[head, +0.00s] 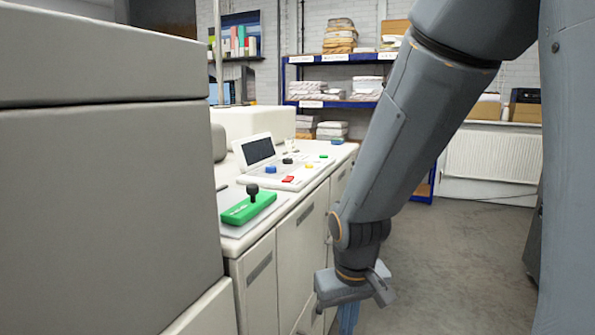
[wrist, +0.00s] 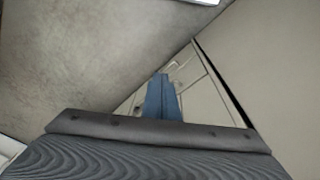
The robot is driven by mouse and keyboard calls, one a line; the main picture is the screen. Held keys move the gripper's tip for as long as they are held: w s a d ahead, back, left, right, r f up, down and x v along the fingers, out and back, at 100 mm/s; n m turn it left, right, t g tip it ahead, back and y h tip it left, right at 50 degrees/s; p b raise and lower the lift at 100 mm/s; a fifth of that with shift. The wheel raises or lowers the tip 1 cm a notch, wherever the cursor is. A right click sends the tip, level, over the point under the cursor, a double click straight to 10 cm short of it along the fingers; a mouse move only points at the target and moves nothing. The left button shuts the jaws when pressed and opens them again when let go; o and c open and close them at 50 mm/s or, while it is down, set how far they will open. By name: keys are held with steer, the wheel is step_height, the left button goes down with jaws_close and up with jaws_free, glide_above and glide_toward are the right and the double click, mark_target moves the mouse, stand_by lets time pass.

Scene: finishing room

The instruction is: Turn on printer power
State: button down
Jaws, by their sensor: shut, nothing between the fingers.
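The printer (head: 285,255) is a long off-white machine running along the left of the head view. Closer to me, a green plate (head: 238,212) carries an upright black-knobbed lever (head: 253,192). I cannot tell which control is the power. My gripper (head: 347,320) points down beside the printer's front, below its top, with its tips cut off by the frame. In the wrist view, its blue fingers (wrist: 161,98) are together and empty.
A large grey housing (head: 105,190) fills the near left. Blue shelving (head: 338,104) with paper stacks stands at the back. A white radiator (head: 490,157) is on the far wall. The grey floor (head: 455,250) right of the printer is clear.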

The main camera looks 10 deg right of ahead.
steer(key=w+d+r+n+t+y+p, duration=0.1)
steer(key=w+d+r+t, duration=0.4)
steer(key=w, duration=0.6)
steer(key=w+r+n+t+p, duration=0.1)
steer(key=w+r+t, duration=0.1)
steer(key=w+r, duration=0.8)
steer(key=w+d+r+n+t+y+p, duration=0.1)
steer(key=w+d+r+n+t, duration=0.2)
steer(key=w, duration=1)
step_height(320, 180, up, 9)
steer(key=w+n+g+y+p, duration=0.1)
steer(key=n+g+y, duration=0.1)
steer(key=n+y, duration=0.4)
steer(key=y, duration=0.4)
steer(key=shift+a+n+p, duration=0.25)
steer(key=shift+n+p, duration=0.15)
steer(key=shift+w+a, duration=0.1)
steer(key=p, duration=0.3)
glide_above(298, 181)
step_height(298, 181, down, 2)
steer(key=shift+a+f, duration=0.1)
steer(key=shift+a, duration=0.05)
steer(key=shift+d+f+p, duration=0.2)
steer(key=shift+f+p, duration=0.15)
steer(key=shift+f, duration=0.85)
steer(key=shift+w+f, duration=0.1)
steer(key=shift+f, duration=0.7)
